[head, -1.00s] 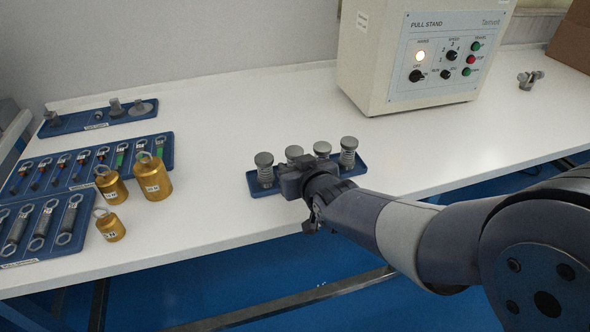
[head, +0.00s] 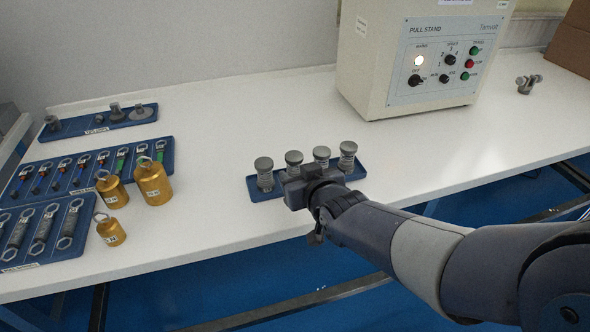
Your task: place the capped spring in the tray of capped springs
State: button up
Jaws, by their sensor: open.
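The blue tray of capped springs (head: 262,195) lies near the front edge of the white table. Several grey capped springs stand upright in a row in it, among them the leftmost (head: 264,173), the second (head: 294,160), the third (head: 321,156) and the rightmost (head: 347,156). My gripper (head: 298,190) is at the front of the tray, before the middle springs, and hides part of the tray and their lower parts. Its jaws are open, but the fingers are hard to make out. I cannot tell whether it touches a spring.
Brass weights (head: 153,182) stand left of the tray, beside blue trays of hook-ended springs (head: 168,160). Another blue tray (head: 68,131) lies at the back left. The pull stand (head: 385,105) stands behind. The table between is clear.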

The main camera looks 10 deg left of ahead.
jog(key=p+v, duration=0.2)
jog(key=v, duration=0.7)
jog(key=shift+s+d, duration=0.15)
